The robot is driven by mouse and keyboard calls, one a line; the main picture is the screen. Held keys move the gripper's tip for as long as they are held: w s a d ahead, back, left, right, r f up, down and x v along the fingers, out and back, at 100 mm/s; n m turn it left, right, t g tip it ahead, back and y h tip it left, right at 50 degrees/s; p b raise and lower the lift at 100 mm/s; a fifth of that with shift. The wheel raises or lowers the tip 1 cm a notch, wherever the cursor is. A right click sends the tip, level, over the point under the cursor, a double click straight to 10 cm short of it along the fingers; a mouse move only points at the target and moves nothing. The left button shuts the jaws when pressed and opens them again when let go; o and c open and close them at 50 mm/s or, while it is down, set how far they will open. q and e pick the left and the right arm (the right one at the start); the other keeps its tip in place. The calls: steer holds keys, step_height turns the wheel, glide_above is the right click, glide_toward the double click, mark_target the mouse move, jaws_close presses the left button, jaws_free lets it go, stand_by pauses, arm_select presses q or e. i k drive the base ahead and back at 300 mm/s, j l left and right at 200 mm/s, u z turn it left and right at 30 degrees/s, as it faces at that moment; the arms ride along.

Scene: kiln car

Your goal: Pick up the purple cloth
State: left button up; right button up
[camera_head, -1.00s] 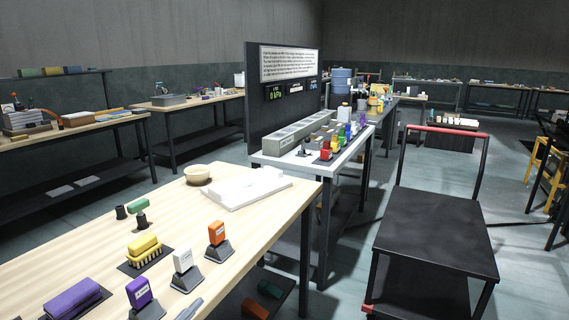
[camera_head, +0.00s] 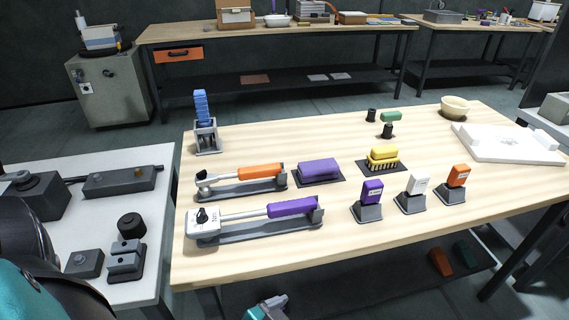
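A purple folded block (camera_head: 319,169), which looks like the purple cloth, lies flat on a dark mat on the wooden table, right of the orange-handled wrench and left of the yellow brush. Nothing touches it from above. A dark and teal part of my arm fills the lower left corner. A small teal and grey part, apparently mine, shows at the bottom edge below the table.
An orange-handled wrench (camera_head: 243,175) and a purple-handled wrench (camera_head: 260,215) lie on cradles. A yellow brush (camera_head: 383,154) and purple (camera_head: 371,191), white (camera_head: 416,184) and orange (camera_head: 458,176) stamps stand to the right. A blue-handled tool (camera_head: 203,112) stands at back left. Wood behind the cloth is clear.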

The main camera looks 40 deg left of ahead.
mark_target(318, 170)
steer(key=u, duration=0.9)
steer(key=l+z, duration=0.1)
steer(key=l, duration=0.1)
